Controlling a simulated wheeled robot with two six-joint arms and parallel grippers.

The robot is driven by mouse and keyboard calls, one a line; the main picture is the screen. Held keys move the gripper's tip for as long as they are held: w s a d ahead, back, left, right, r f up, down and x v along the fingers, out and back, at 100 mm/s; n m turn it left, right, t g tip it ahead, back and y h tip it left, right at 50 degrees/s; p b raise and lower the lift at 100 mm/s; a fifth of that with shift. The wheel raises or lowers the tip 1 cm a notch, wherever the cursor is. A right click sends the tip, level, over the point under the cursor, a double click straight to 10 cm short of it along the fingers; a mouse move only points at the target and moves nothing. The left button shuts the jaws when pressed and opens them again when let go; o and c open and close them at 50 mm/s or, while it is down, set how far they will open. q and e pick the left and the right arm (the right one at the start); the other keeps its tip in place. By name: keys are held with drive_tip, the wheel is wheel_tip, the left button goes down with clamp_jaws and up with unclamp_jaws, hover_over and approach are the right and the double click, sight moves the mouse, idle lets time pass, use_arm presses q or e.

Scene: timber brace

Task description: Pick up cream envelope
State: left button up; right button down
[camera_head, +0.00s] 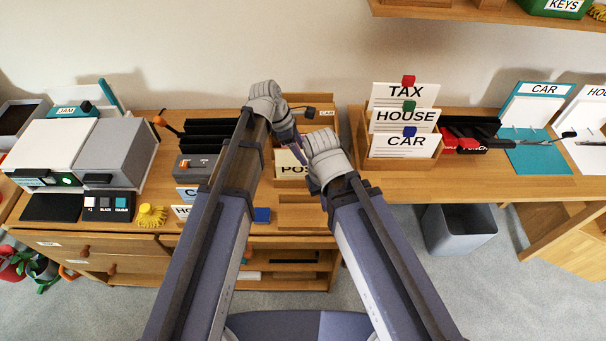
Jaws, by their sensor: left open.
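I cannot make out a cream envelope for certain. A cream panel marked "POS", partly covered, shows on the wooden post tray (291,182) in the middle of the desk. My left gripper (297,146) is open over this tray, pointing down and to the right from its grey wrist. My right wrist (325,155) is close beside it, at the tray's right side. The right gripper's fingers are hidden or too small to tell apart. The arms and wrists cover much of the tray and whatever lies in it.
A wooden sorter (372,161) with cards marked TAX, HOUSE and CAR stands to the right. A black slotted rack (215,137) and a grey printer-like box (117,152) stand left. A shelf (455,10) overhangs at upper right. A grey bin (459,232) stands below.

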sight(303, 168)
use_arm(q)
drive_tip(key=shift+b+x, duration=0.5)
drive_tip(key=shift+x, duration=0.6)
drive_tip(key=shift+r, duration=0.1)
drive_tip(key=shift+f, duration=0.25)
drive_tip(key=c, duration=0.8)
drive_tip(key=shift+w, duration=0.1)
clamp_jaws()
